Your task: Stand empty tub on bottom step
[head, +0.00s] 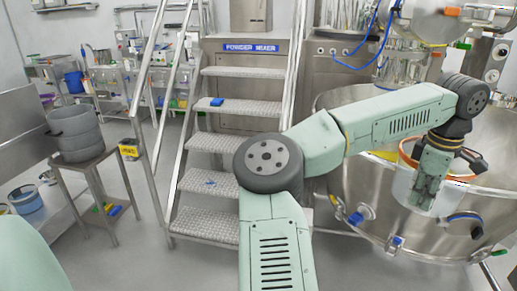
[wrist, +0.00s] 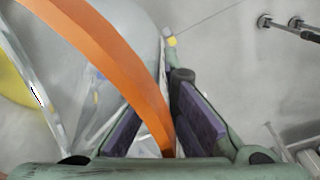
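A pale tub (head: 404,185) with an orange rim is at the right of the head view, in front of the big steel vessel's wall. My gripper (head: 428,190) reaches down over its near side and hides part of it. In the wrist view the orange rim (wrist: 130,75) runs between the two dark finger pads, and my gripper (wrist: 168,130) appears shut on it. The inside of the tub is mostly hidden. The bottom step (head: 205,224) of the metal stairs is at centre left, its visible tread bare. My arm hides its right end.
A small blue thing lies on the second step (head: 207,184), and a blue item (head: 217,102) lies higher up. Handrails (head: 152,100) flank the stairs. The steel vessel (head: 375,205) has clamps along its side. A stand (head: 93,163) with grey stacked drums is at left. Floor before the stairs is clear.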

